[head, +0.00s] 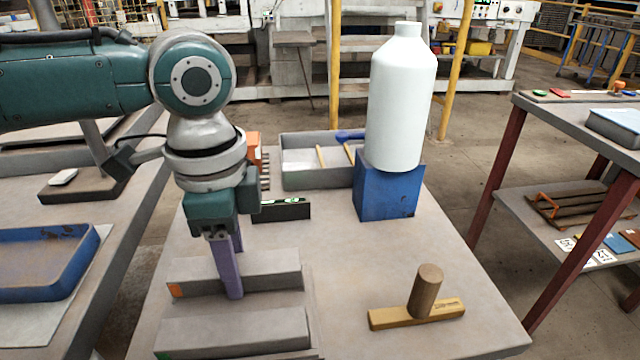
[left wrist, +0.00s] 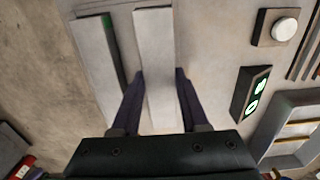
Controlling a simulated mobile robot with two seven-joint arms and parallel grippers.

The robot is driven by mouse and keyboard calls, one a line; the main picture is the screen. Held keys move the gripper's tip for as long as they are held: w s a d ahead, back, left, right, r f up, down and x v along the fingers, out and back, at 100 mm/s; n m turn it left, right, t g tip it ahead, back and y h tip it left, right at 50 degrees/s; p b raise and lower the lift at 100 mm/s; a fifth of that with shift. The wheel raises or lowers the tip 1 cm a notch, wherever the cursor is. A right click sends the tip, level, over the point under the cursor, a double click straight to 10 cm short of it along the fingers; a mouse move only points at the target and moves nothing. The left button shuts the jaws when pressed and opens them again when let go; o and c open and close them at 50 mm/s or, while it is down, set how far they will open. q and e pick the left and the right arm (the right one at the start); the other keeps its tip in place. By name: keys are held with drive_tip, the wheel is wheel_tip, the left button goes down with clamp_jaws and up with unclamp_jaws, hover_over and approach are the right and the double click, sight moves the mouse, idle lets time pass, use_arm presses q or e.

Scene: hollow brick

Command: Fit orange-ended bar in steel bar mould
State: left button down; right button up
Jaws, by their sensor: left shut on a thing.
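The orange-ended bar (head: 268,265) is a long grey block with an orange patch at its left end in the head view. My left gripper (head: 230,268) points down with its purple fingers shut across the bar near its middle. In the left wrist view the pale bar (left wrist: 156,60) lies between the two fingers (left wrist: 157,100). Parallel in front of it is a grey, green-marked piece (head: 235,330), seemingly part of the steel mould; it also shows in the left wrist view (left wrist: 97,60). A dark gap separates the two. I cannot tell whether the bar touches the mould's floor. My right gripper is not in view.
A blue block (head: 388,195) carries a white bottle (head: 402,95). A wooden piece with an upright cylinder (head: 425,290) stands at the front right. A black box with green signs (head: 282,211) and a grey tray (head: 310,180) lie behind the bar. The table's middle is clear.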

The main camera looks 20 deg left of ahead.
use_arm(q)
drive_tip(key=shift+f, duration=0.55)
idle(0.5)
drive_tip(key=w+d+r+n+p, duration=0.1)
drive_tip(key=d+r+n+p, duration=0.3)
drive_tip(key=r, duration=0.7)
drive_tip(key=w+r+n+p, duration=0.1)
drive_tip(key=r+p, duration=0.5)
drive_tip(key=r, duration=0.5)
drive_tip(key=s+r+n+p, duration=0.2)
drive_tip(key=s+r+p, duration=0.1)
drive_tip(key=r+p, duration=1.2)
drive_tip(key=s+r+n+p, duration=0.2)
drive_tip(key=s+r+p, duration=0.1)
drive_tip(key=r+p, duration=1.2)
drive_tip(key=s+r+n+p, duration=0.2)
drive_tip(key=r+p, duration=1.3)
drive_tip(key=r, duration=1)
drive_tip(key=shift+s+d+n, duration=0.3)
drive_tip(key=shift+s+n, duration=0.1)
drive_tip(key=shift+s, duration=0.45)
